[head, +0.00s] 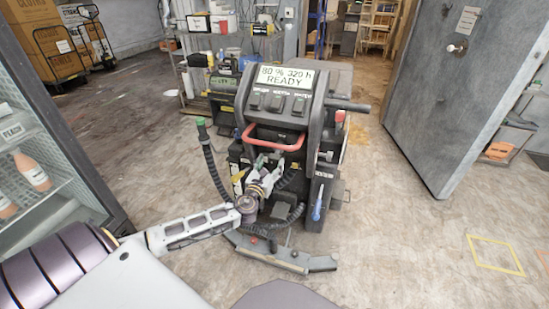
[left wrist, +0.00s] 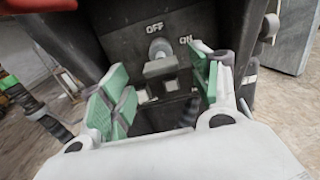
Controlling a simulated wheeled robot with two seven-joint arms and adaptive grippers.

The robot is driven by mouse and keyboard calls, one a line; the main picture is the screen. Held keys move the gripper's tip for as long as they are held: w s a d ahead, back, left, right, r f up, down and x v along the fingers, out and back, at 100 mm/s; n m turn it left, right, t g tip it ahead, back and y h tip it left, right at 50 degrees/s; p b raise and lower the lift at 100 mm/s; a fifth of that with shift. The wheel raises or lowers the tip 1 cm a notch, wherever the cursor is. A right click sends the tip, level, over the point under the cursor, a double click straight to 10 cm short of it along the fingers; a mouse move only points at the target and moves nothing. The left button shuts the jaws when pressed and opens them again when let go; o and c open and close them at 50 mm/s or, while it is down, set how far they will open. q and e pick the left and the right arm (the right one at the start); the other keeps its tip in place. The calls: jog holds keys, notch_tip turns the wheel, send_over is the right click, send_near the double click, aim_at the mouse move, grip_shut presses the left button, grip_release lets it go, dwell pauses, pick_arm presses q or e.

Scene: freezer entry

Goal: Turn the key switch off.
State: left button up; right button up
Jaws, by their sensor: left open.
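The floor-cleaning machine (head: 318,110) stands mid-floor, its display (head: 285,76) reading "80 % 320 h READY". In the left wrist view the key switch (left wrist: 160,48) sits on the machine's dark panel, with "OFF" above it and "ON" to its upper right. A grey block-like key (left wrist: 160,67) sticks out below the round part; I cannot tell which label it points to. My left gripper (left wrist: 163,92) is open, its green-padded fingers on either side of the key, apparently apart from it. In the head view the left gripper (head: 268,163) is below the red handle. My right gripper is not seen.
The red handle (head: 274,143) arches just above my left gripper. A black coiled hose (head: 213,165) hangs at the machine's left. A glass-fronted cabinet (head: 62,130) stands at left, a grey door (head: 440,90) at right.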

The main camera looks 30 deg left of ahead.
aim_at(273, 159)
pick_arm(q)
jog(key=shift+x, duration=1)
jog(key=shift+b+x, duration=0.35)
jog(key=shift+x, duration=1.2)
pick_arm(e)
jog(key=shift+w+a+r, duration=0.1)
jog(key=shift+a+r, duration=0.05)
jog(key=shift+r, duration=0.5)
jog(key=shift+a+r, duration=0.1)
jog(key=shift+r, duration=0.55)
pick_arm(q)
jog(key=shift+d, duration=0.1)
jog(key=c, duration=1)
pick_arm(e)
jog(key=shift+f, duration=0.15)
